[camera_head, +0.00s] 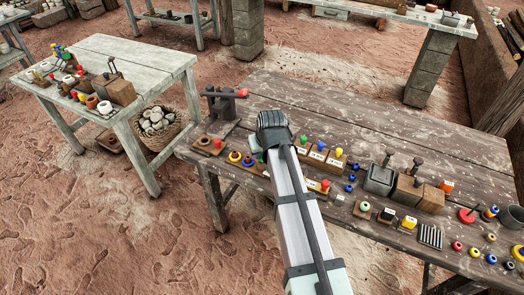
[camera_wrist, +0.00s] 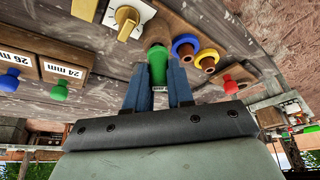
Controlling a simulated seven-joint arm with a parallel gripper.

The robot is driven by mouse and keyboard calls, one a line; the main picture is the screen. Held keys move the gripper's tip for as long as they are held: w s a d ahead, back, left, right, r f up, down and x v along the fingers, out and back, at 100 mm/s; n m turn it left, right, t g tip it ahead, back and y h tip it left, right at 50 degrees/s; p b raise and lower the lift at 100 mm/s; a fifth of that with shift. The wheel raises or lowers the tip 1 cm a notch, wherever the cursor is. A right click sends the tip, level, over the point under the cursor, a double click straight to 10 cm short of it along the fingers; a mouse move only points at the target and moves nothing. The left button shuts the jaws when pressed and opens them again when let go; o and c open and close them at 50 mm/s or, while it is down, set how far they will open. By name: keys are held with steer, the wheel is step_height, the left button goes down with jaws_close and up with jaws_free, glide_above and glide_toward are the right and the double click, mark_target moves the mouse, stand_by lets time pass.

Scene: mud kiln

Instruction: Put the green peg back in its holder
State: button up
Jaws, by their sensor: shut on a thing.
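The green peg (camera_wrist: 158,66) is between the two blue fingers of my gripper (camera_wrist: 158,78) in the wrist view. The fingers are shut on its green head. Its far end meets or overlaps a brown wooden piece (camera_wrist: 154,32); I cannot tell whether it is in a hole. In the head view my gripper (camera_head: 273,130) is over the dark wooden table, and it hides the held peg. Labelled wooden blocks (camera_wrist: 66,71) with coloured pegs stand beside it in the wrist view. Which holder belongs to the held peg is not clear.
A board with blue and yellow rings (camera_wrist: 185,45) and a red peg (camera_wrist: 231,84) are close by in the wrist view. A dark vise-like tool (camera_head: 224,104) stands at the table's left end. The table's back middle (camera_head: 340,115) is clear.

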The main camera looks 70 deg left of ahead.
steer(key=shift+f, duration=0.5)
stand_by(0.5)
steer(key=o, duration=0.9)
steer(key=shift+o, duration=0.6)
steer(key=o, duration=0.4)
steer(key=shift+r, duration=0.1)
steer(key=shift+r, duration=3.4)
steer(key=shift+w, duration=0.1)
